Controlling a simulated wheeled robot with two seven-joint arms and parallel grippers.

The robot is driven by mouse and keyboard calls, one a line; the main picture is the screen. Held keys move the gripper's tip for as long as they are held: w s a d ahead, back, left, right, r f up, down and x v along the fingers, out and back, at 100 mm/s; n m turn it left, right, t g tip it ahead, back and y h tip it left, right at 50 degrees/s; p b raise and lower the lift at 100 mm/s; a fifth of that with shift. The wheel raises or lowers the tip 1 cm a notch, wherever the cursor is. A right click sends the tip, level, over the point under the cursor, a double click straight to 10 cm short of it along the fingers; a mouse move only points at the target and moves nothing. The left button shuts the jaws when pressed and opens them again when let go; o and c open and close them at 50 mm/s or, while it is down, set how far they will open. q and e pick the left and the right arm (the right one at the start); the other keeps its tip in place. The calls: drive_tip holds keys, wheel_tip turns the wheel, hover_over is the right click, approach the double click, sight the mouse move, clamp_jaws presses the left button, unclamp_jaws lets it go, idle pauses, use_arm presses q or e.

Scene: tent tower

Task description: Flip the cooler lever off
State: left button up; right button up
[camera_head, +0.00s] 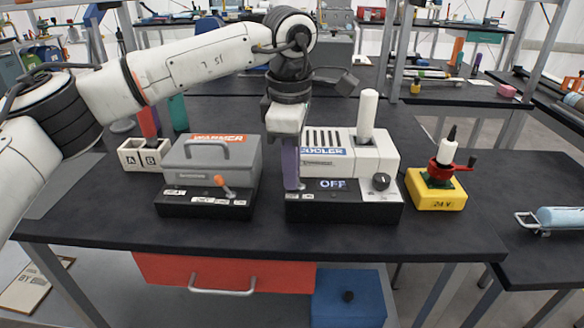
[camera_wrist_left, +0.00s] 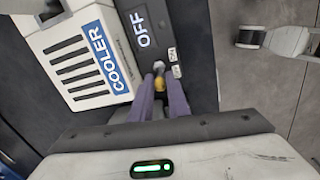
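The cooler (camera_head: 345,155) is a white box with a vent and a blue COOLER label on a black base (camera_head: 350,213). Its display (camera_head: 333,184) reads OFF, and the cooler label shows in the left wrist view (camera_wrist_left: 104,55). My left gripper (camera_head: 291,186) points down with purple fingers at the left part of the cooler's front panel. In the left wrist view its fingertips (camera_wrist_left: 159,76) are close together at a small yellowish lever tip (camera_wrist_left: 176,71). The fingers mostly hide the lever, and I cannot tell whether they grip it. My right gripper is not in view.
A grey warmer (camera_head: 213,158) with an orange-tipped lever stands left of the cooler. A white A/B holder (camera_head: 143,155) is further left. A yellow 24 V box (camera_head: 435,190) with a red-handled part stands on the right. The black table's front strip is clear.

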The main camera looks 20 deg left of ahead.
use_arm(q)
clamp_jaws()
drive_tip(key=shift+a+f+h+b, duration=0.2)
drive_tip(key=shift+f+h+b, duration=0.1)
drive_tip(key=shift+h+b, duration=0.35)
drive_tip(key=shift+r, duration=0.2)
drive_tip(key=o, duration=0.5)
unclamp_jaws()
drive_tip(key=r, duration=0.3)
drive_tip(key=s+r, duration=0.1)
drive_tip(key=r, duration=0.2)
drive_tip(key=a+r, duration=0.1)
drive_tip(key=r, duration=0.3)
drive_tip(key=shift+s+r+p, duration=0.1)
drive_tip(key=shift+s+p, duration=0.1)
drive_tip(key=shift+p, duration=0.1)
